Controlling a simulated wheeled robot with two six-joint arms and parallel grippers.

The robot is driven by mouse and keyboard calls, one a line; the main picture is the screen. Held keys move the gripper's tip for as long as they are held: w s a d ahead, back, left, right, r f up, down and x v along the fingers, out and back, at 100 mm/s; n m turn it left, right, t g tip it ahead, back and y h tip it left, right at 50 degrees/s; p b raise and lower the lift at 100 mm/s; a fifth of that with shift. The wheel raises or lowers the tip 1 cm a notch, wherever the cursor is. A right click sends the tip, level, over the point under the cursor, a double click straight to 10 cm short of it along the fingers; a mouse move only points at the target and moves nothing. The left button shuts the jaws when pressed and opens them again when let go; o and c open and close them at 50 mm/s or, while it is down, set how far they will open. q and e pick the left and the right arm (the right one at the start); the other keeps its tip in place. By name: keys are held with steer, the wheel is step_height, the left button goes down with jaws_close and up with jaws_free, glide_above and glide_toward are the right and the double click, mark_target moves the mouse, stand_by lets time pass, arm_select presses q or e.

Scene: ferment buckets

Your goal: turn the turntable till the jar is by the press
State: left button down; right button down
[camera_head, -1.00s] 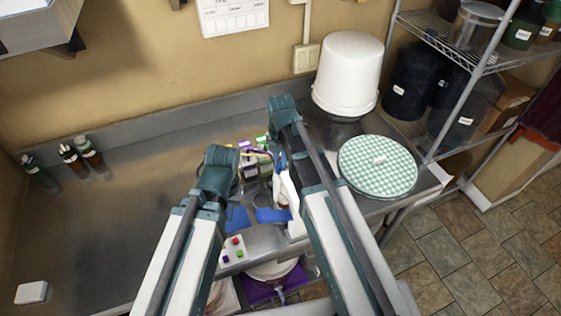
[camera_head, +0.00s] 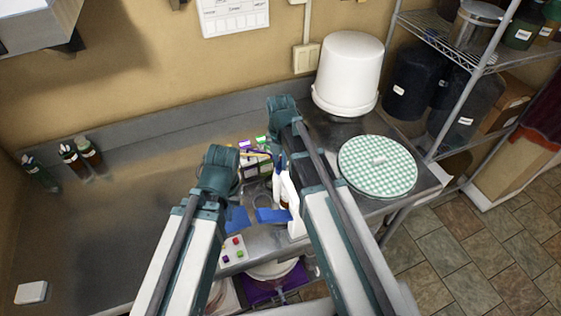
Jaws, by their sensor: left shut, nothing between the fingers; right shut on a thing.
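At the bottom, a pale round vessel (camera_head: 272,271) shows beside a purple surface (camera_head: 268,291), partly hidden by my arms. I cannot tell for sure which things are the jar and the press. My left gripper (camera_head: 237,220) is shut and empty, pointing down over the bench front. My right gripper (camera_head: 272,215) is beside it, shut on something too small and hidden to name.
A white bucket (camera_head: 347,75) stands upside down at the back right. Small items with coloured tops (camera_head: 253,152) and a panel with coloured buttons (camera_head: 232,251) lie around my grippers. Bottles (camera_head: 88,153) and a white block (camera_head: 31,292) are on the left; the bench between is clear.

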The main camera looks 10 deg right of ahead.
steer(key=c, duration=0.8)
jaws_free()
steer(key=shift+r, duration=0.15)
step_height(320, 180, up, 13)
steer(key=p, duration=1.3)
steer(key=shift+r+p, duration=0.2)
steer(key=shift+p, duration=0.15)
